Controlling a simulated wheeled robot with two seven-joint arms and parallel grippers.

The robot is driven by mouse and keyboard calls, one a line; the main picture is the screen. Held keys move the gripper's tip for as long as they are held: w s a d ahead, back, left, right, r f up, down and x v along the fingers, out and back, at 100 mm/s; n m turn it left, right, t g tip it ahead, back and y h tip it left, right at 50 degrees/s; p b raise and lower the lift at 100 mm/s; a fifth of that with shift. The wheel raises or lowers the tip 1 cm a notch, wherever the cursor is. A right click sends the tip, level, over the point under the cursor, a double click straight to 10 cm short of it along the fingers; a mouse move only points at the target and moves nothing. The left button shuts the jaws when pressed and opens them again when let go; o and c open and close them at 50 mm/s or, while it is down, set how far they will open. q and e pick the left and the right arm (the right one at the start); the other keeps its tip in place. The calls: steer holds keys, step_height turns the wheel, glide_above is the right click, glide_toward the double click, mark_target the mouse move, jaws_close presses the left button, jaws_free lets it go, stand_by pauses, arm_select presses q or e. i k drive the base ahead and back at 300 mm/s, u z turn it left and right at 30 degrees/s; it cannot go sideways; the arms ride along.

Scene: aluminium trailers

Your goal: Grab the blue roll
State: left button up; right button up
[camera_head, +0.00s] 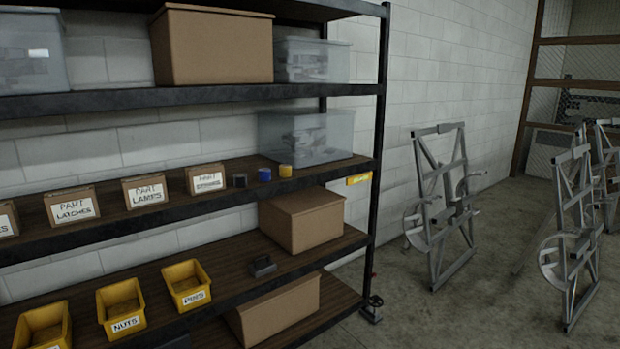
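The blue roll (264,174) is small and stands near the front edge of the shelf's middle board (330,172). A dark roll or block (239,181) is just to its left and a yellow roll (285,170) just to its right. The three look close together with small gaps. A clear plastic bin stands behind them. Neither of my grippers shows in the head view.
Small cardboard part boxes (145,191) line the board to the left. The clear bin (305,136) is behind the rolls. A dark shelf post (379,150) rises to the right. Yellow bins (187,284) stand lower. Metal frames (440,205) stand on the floor at right.

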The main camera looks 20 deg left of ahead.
mark_target(265, 173)
steer(key=z, duration=0.05)
steer(key=i, duration=1.45)
steer(key=u, duration=1.1)
steer(key=i, duration=1.2)
steer(key=u, duration=1.15)
